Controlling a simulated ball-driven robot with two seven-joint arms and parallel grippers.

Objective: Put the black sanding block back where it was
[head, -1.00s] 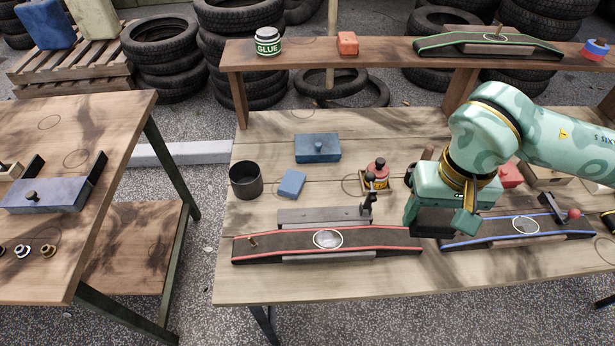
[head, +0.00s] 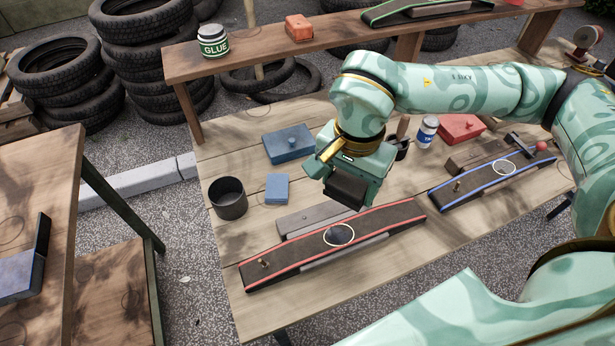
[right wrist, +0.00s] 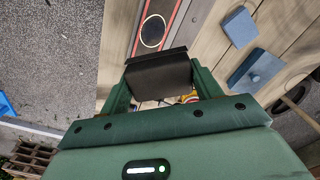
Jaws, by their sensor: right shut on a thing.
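The black sanding block (head: 347,188) is held in my right gripper (head: 352,180), between its two fingers. In the head view the gripper is over the workbench (head: 235,246), behind the red-edged board (head: 290,256). The block looks raised above the bench, though the exact gap is hard to judge. In the right wrist view the block (right wrist: 158,76) spans the space between the fingers, with part of the red-edged board (right wrist: 167,20) beyond it. The red-edged board has a white oval around a dark patch. My left gripper is not in view.
Left of the gripper are a blue box with a knob (head: 288,145), a small blue block (head: 277,188) and a dark cup (head: 229,198). A blue-edged board (head: 480,184), a blue-and-white can (head: 427,131) and a red box (head: 461,128) lie right. A shelf (head: 260,59) stands behind.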

